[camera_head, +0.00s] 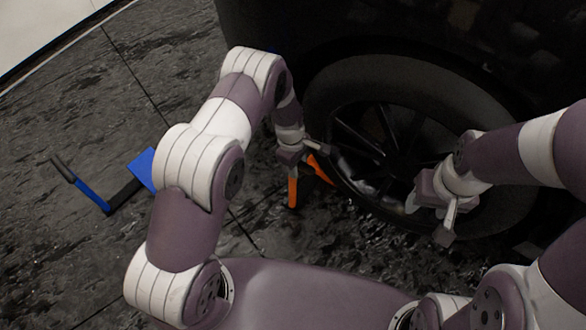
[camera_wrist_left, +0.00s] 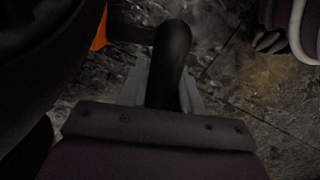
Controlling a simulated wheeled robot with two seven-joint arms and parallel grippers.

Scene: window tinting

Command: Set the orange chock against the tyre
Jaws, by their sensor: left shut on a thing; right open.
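The tyre (camera_head: 328,92) is the black ring around the dark spoked wheel at the right of the head view. The orange chock (camera_head: 292,192) is low at the tyre's left side, partly hidden by my left gripper (camera_head: 297,153). In the left wrist view, that gripper (camera_wrist_left: 168,95) is shut on a dark rounded handle, seemingly the chock's. A strip of orange (camera_wrist_left: 100,30) shows beside a large dark shape at left, likely the tyre. I cannot tell whether chock and tyre touch. My right gripper (camera_head: 432,205) is open in front of the wheel.
A blue tool with a black grip (camera_head: 95,195) and a blue plate (camera_head: 144,168) lies on the dark, wet-looking floor (camera_head: 60,270) at left. The dark car body (camera_head: 300,25) overhangs the wheel.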

